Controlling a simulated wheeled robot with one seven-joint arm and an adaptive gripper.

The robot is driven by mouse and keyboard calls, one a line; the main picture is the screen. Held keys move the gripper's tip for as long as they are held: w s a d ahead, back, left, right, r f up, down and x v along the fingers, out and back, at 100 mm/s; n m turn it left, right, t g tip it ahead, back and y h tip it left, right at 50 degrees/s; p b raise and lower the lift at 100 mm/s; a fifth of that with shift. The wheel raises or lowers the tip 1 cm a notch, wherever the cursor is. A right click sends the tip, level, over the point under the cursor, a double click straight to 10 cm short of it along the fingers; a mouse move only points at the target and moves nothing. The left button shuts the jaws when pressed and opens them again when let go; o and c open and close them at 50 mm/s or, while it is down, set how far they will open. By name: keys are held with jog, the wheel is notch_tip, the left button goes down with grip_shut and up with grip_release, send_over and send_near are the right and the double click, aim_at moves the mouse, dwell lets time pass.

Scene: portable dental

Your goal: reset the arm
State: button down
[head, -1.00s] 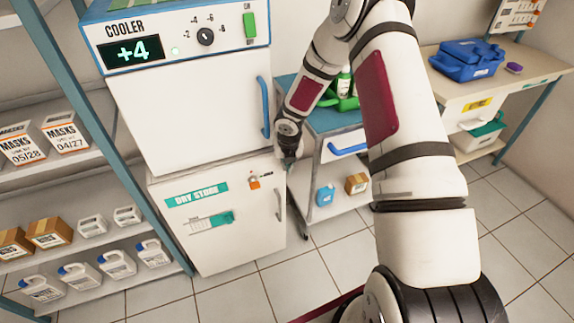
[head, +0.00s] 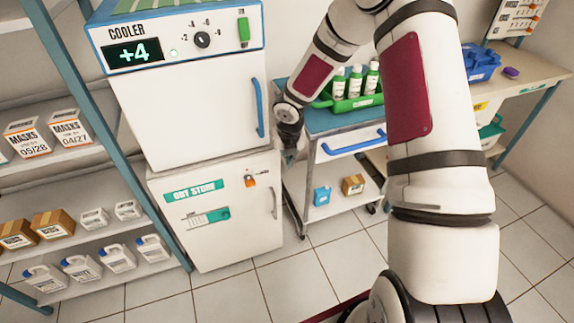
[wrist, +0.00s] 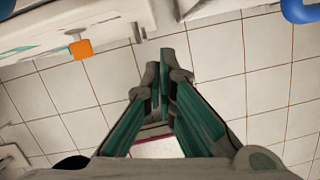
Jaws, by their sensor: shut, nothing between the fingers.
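My arm reaches across the right half of the head view and bends down toward the front of the cooler and the trolley. My gripper (wrist: 163,80) points down over the tiled floor in the wrist view. Its two green-sided fingers meet at the tips with nothing between them. In the head view the wrist end hangs just right of the dry store cabinet (head: 225,240), and the fingers there are too small to make out. The gripper appears apart from the cabinet and the trolley.
The cooler (head: 190,110) stands on the dry store, with a blue handle (head: 257,108) at its right. A trolley (head: 318,122) carries a green caddy (head: 358,104) of bottles. Shelves (head: 90,165) with mask boxes stand left, a bench (head: 530,72) right. The front floor (head: 280,290) is clear.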

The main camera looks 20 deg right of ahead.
jog(key=s+r+m+h+p, duration=0.1)
jog(key=s+r+m, duration=0.4)
jog(key=r, duration=0.4)
jog(key=s+d+r+m+h+p, duration=0.1)
jog(key=s+r+m, duration=0.35)
jog(key=r, duration=0.45)
jog(key=s+r+m+h+p, duration=0.1)
jog(key=s+r+m, duration=0.35)
jog(key=r, duration=0.45)
jog(key=s+a+r+m+y+p, duration=0.1)
jog(key=s+a+r+m+y, duration=0.1)
jog(key=s+r+m, duration=0.3)
jog(key=s+a+r+m+t+y+p, duration=0.1)
jog(key=s+a+r+m, duration=0.4)
jog(key=s+m, duration=0.8)
jog(key=s, duration=0.5)
jog(key=shift+s+a+r+m+y, duration=0.2)
jog(key=shift+s+r+m+y, duration=0.05)
jog(key=shift+s+m+y, duration=0.15)
jog(key=shift+w, duration=0.1)
